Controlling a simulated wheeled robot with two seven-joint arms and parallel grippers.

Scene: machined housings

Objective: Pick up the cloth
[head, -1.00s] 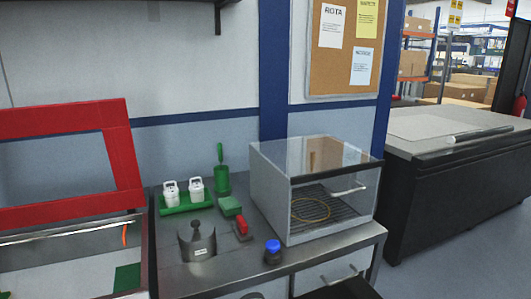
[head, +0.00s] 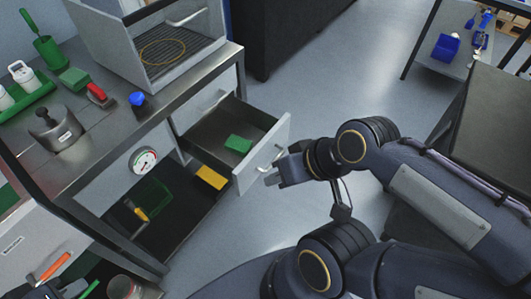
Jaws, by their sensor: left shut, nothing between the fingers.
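A small flat green piece (head: 238,144), which looks like a folded cloth, lies in the open drawer (head: 203,133) under the bench. A flat yellow piece (head: 211,178) lies lower, beside the drawer; I cannot tell whether it is a cloth or a sponge. My left gripper (head: 272,174) is shut and empty, just outside the drawer front by its handle, apart from the green piece. Part of my other arm shows at the bottom; its gripper is not visible.
The bench (head: 105,122) holds a glass-fronted box (head: 185,60), a weight-like metal pot (head: 55,128), a red-handled brush (head: 100,95) and a blue-capped item (head: 138,99). A gauge (head: 143,161) is on the bench front. Floor right of the drawer is clear.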

